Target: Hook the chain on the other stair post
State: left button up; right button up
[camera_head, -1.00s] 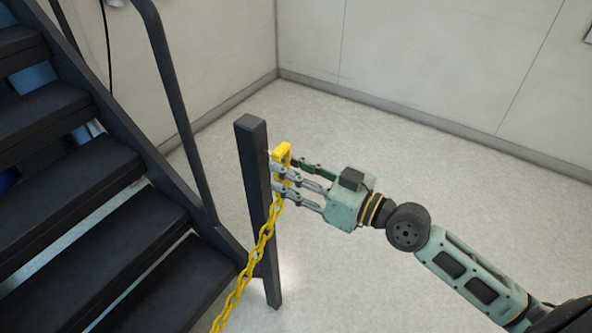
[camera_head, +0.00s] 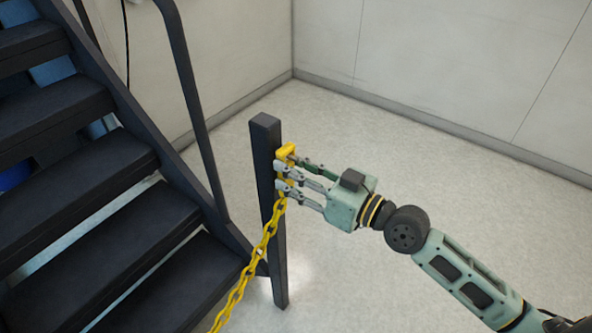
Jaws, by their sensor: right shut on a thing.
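The dark stair post (camera_head: 267,160) stands upright at the foot of the stairs, right of the lowest steps. My right gripper (camera_head: 284,172) comes in from the right and is shut on the yellow end hook of the chain. The hook (camera_head: 286,151) is close to the right side of the post, near its upper part. I cannot tell whether it touches the post or is caught on it. The yellow chain (camera_head: 253,263) hangs from the hook, passes in front of the post and runs down left out of view. My left gripper is not in view.
Dark stairs (camera_head: 90,190) with a handrail (camera_head: 190,95) fill the left side. Pale walls (camera_head: 440,70) meet in a corner behind. The light floor (camera_head: 400,150) right of the post is clear.

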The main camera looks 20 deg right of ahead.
dwell(0.3)
jog(key=o, duration=1.3)
jog(key=shift+s+d, duration=0.1)
jog(key=shift+v, duration=5.85)
